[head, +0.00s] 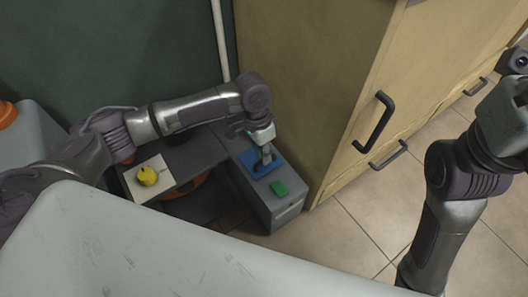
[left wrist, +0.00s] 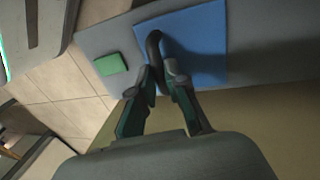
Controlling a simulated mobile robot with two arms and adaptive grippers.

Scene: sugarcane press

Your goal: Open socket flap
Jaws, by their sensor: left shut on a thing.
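A blue flap (head: 249,166) lies on top of a grey box beside the wooden cabinet. In the left wrist view the blue flap (left wrist: 205,45) carries a dark curved handle (left wrist: 153,45). My left gripper (head: 265,154) reaches down over the flap from the left. In the left wrist view my left gripper (left wrist: 162,78) is shut on the handle's near end. The flap looks flat on the box top, though my gripper hides part of it. My right arm stands at the right edge, and its fingers are not in view.
A green block (head: 279,188) is on the grey box (head: 283,212), near the flap. A yellow knob (head: 147,176) on a pale plate sits to the left. The wooden cabinet (head: 338,75) with dark handles stands close on the right. Tiled floor (head: 345,235) is open in front.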

